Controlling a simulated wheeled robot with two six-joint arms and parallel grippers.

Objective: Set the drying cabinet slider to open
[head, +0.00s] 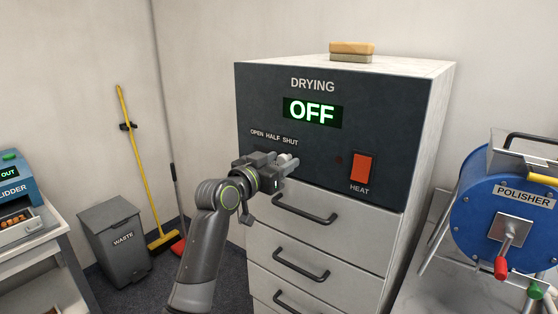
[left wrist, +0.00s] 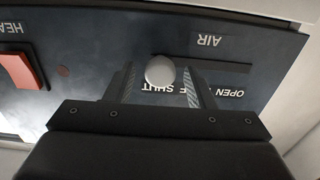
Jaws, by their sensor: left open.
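The drying cabinet (head: 340,110) has a dark front panel with a green OFF display and the labels OPEN, HALF, SHUT. The slider's round white knob (left wrist: 160,71) shows in the left wrist view, at the SHUT end of its dark slot (left wrist: 225,67). My left gripper (head: 283,162) is at the panel just below those labels and hides most of the slider in the head view. In the left wrist view its open fingers (left wrist: 158,84) stand on either side of the knob, with small gaps. My right gripper is in neither view.
An orange-red HEAT switch (head: 361,168) sits right of the gripper. Drawers with dark handles (head: 304,208) are below. A sponge-like block (head: 352,51) lies on top. A blue polisher (head: 500,222) stands right; a waste bin (head: 116,235) and broom (head: 140,160) stand left.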

